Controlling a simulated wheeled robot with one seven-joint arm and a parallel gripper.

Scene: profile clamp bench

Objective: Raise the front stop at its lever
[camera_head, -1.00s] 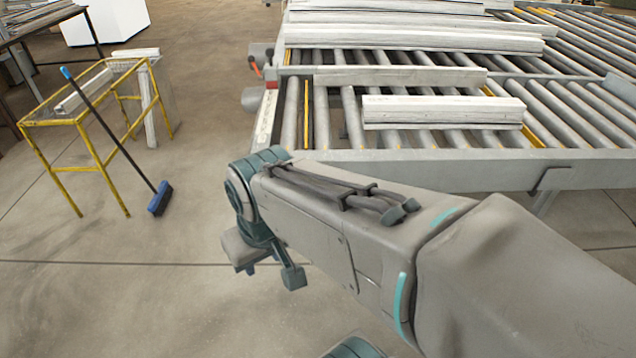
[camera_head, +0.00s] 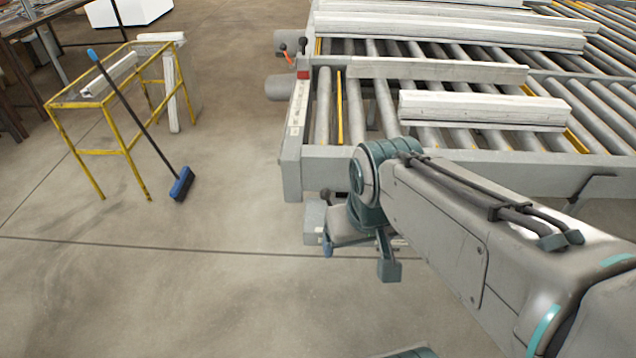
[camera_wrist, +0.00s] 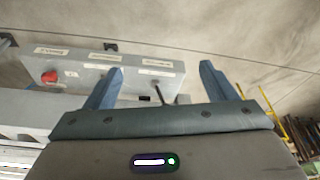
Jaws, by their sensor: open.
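My gripper (camera_wrist: 162,68) is open and empty, with its two blue-grey fingers apart in the wrist view. Beyond them is a light grey box (camera_wrist: 105,74) with several label plates. A thin dark lever (camera_wrist: 158,93) shows between the fingers, apart from both. In the head view, a grey box (camera_head: 314,218) with a dark knob (camera_head: 326,194) stands below the near left corner of the roller table, just left of my gripper. An orange lever (camera_head: 285,55) and a black-knobbed lever (camera_head: 303,42) are at the table's far left. I cannot tell which lever belongs to the front stop.
The roller table (camera_head: 470,172) carries several pale profiles (camera_head: 480,107). A red knob (camera_wrist: 50,77) is on the box's left in the wrist view. A yellow stand (camera_head: 125,150) and a leaning broom (camera_head: 181,184) are at left. The floor between them and the table is clear.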

